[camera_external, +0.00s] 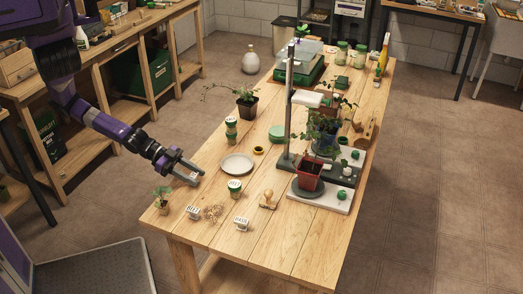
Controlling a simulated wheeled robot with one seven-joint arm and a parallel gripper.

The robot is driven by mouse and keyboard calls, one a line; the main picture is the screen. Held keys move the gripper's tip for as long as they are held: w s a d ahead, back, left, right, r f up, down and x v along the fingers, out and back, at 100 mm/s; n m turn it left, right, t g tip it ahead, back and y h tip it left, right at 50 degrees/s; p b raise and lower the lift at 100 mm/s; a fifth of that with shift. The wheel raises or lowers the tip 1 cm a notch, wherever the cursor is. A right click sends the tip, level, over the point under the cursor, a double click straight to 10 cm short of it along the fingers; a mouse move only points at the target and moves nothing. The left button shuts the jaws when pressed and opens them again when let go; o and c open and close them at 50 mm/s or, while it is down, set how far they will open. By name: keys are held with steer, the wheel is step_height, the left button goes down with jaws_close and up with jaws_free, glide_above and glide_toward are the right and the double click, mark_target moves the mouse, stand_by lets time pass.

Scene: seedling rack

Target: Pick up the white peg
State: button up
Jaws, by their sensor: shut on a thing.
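My gripper (197,178) is at the left edge of the wooden table, left of the grey plate. Its fingers are shut on a small pale piece (193,176), which looks like the white peg. Most of it is hidden between the fingers, and it is too small to make out its shape. I cannot tell whether it touches the table.
The grey plate (237,164) lies right of my gripper. A small potted seedling (162,195) stands near the front left corner. White labelled blocks (241,223), a green-lidded jar (234,188) and a red pot (308,175) stand nearby. The front right tabletop is clear.

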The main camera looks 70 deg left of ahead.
mark_target(193, 175)
jaws_close()
steer(key=shift+r, duration=0.1)
step_height(193, 175, up, 20)
steer(key=p, duration=0.5)
